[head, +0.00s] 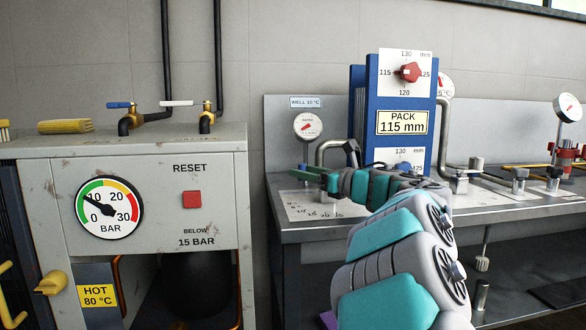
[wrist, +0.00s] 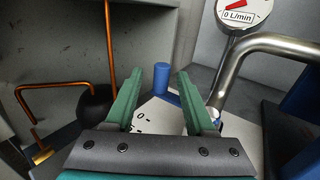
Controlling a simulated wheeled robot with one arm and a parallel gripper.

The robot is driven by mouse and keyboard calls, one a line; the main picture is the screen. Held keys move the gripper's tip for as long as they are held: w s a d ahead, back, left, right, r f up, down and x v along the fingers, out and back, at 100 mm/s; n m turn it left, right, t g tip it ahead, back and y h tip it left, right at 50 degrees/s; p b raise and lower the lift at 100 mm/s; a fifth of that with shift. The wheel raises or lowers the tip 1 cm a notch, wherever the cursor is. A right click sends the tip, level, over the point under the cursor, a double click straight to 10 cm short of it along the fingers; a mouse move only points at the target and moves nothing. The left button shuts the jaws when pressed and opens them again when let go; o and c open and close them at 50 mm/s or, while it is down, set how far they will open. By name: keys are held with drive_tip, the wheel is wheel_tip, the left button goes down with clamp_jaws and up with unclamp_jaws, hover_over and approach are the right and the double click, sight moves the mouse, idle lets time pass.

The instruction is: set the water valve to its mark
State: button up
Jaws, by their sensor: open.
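The water valve shows in the wrist view as a short upright blue handle (wrist: 162,78) above a white scale plate (wrist: 150,118). A "0" is readable on the plate; the mark and the rest of the scale are partly hidden by my gripper. My gripper (wrist: 158,71) is open, and the handle appears between its green fingertips, with no contact visible. In the head view my gripper (head: 305,173) is over the bench's left end, above the scale plate (head: 305,207), and the handle is hidden. The flow gauge (wrist: 243,12) reads about 0 L/min.
A bent steel pipe (wrist: 255,50) stands close right of my gripper. The blue PACK 115 mm panel (head: 402,95) is behind my arm. A grey boiler cabinet (head: 150,165) with a bar gauge (head: 109,207) stands left of the steel bench (head: 500,205).

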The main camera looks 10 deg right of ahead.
drive_tip(key=shift+p+x, duration=0.35)
drive_tip(key=shift+x, duration=2.05)
drive_tip(key=shift+d, duration=0.1)
drive_tip(key=shift+c, duration=0.3)
clamp_jaws()
